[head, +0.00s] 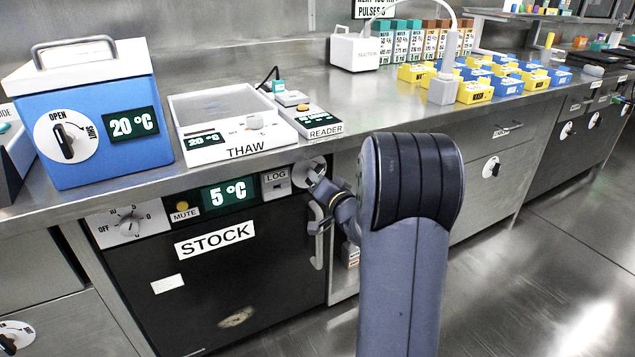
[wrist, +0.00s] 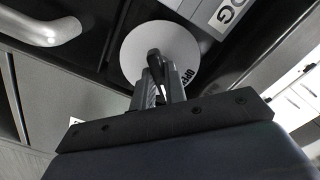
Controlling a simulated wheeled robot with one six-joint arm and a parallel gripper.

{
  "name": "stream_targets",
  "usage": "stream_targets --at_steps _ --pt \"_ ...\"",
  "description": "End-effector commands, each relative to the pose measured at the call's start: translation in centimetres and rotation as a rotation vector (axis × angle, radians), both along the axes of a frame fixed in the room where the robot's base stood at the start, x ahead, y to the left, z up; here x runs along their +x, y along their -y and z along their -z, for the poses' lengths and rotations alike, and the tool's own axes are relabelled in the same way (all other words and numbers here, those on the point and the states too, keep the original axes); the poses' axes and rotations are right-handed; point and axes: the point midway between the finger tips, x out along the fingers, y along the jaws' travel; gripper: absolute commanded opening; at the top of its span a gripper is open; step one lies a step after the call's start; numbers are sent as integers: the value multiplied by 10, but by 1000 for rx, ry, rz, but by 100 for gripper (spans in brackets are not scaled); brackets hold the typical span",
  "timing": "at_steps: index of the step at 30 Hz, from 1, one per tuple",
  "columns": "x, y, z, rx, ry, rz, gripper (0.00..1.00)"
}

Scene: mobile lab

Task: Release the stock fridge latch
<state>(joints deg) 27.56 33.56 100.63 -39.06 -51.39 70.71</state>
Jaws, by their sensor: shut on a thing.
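The stock fridge (head: 250,265) is a dark under-counter door labelled STOCK, with a 5 °C display. Its latch (head: 309,172) is a dark knob on a round white dial at the top right of the fridge panel. In the wrist view the latch dial (wrist: 135,55) fills the upper middle. My gripper (head: 317,183) is at the dial, its fingers shut on the latch knob. In the wrist view my gripper (wrist: 158,82) covers much of the knob and part of the dial's lettering.
The fridge's vertical handle (head: 319,245) is just below the latch, and also shows at upper left in the wrist view (wrist: 45,28). A LOG switch (head: 276,181) is left of the dial. The counter edge runs above. Open floor (head: 560,270) lies to the right.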

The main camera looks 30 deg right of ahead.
Motion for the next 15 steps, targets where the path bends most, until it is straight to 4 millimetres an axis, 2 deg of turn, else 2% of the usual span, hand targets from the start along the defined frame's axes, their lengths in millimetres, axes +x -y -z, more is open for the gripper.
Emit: stream_targets --at_steps 15 --pt "0 0 3 -478 16 -1 0"
